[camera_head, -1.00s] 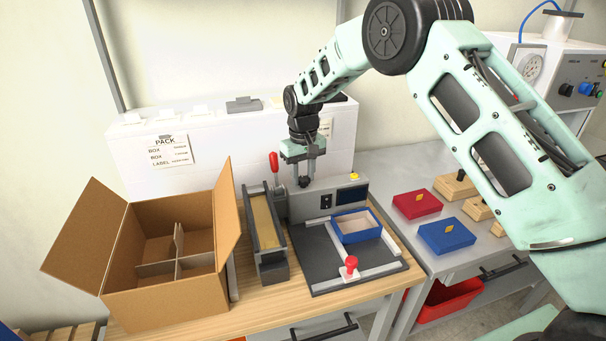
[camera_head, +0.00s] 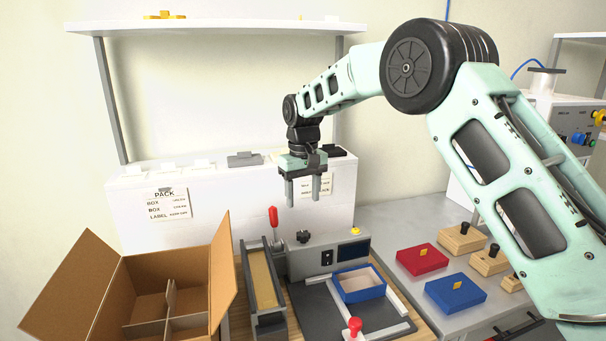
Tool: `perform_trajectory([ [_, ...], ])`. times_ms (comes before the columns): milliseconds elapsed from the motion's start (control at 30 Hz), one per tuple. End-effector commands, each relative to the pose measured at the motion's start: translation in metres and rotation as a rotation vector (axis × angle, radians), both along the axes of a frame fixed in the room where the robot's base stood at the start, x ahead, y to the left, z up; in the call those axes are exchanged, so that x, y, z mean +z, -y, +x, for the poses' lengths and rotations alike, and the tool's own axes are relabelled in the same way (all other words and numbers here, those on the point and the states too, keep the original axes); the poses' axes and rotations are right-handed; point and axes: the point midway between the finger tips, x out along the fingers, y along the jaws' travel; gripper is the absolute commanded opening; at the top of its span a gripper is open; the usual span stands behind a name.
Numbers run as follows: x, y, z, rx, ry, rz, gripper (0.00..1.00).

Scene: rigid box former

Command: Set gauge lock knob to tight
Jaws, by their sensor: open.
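My gripper (camera_head: 303,203) hangs open and empty, its two fingers pointing down, in front of the white panel. A black lobed knob (camera_head: 303,236) stands on top of the grey machine (camera_head: 318,258), below the fingertips and apart from them. A red-topped knob (camera_head: 354,326) stands at the front of the dark bed, on the light bar across it. No lettering shows which knob is the gauge lock knob, and I cannot read a tight or loose mark on either.
A red-handled lever (camera_head: 273,217) rises left of the black knob. A blue-rimmed tray (camera_head: 358,284) sits on the bed. An open cardboard box (camera_head: 95,298) with dividers stands at left. Red (camera_head: 421,260) and blue (camera_head: 455,292) blocks lie on the right bench.

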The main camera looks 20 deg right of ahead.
Motion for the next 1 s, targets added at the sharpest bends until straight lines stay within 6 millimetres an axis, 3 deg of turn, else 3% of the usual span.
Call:
perform_trajectory([
  [200,0.045,0.0,0.0,0.0,0.004,0.001,0.55],
  [400,0.068,0.0,0.0,0.0,0.002,0.0,0.55],
  [833,0.073,-0.001,-0.001,0.001,0.0,0.001,0.55],
  [1000,0.073,-0.021,-0.026,0.039,-0.004,0.027,0.55],
])
